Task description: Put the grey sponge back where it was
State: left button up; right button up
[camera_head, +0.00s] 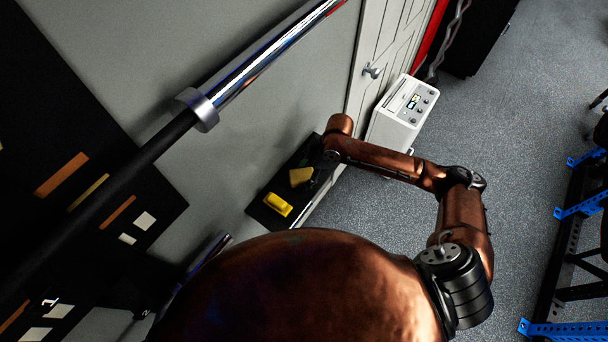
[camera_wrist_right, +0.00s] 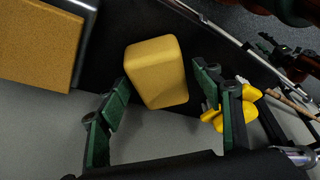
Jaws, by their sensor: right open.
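No grey sponge shows in either view. A dull yellow, sponge-like block with rounded edges (camera_wrist_right: 157,70) lies on a black surface in the right wrist view. A tan block also shows in the head view (camera_head: 300,176), close to my right gripper (camera_head: 318,175). In the right wrist view my right gripper (camera_wrist_right: 160,84) is open, its green-padded fingers on either side of the yellow block's near end. I cannot tell whether they touch it. A larger orange-tan block (camera_wrist_right: 35,42) in a grey frame or tray is at the upper left. My left gripper is not in view.
The black shelf (camera_head: 263,215) stands against the grey wall and also holds a bright yellow object (camera_head: 277,204). A white appliance (camera_head: 402,112) stands beyond my forearm. A barbell (camera_head: 205,105) crosses at the left. A blue-and-black rack (camera_head: 582,208) is at right; the floor between is clear.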

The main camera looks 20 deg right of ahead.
jog(key=v, duration=1.1)
jog(key=shift+r, duration=0.1)
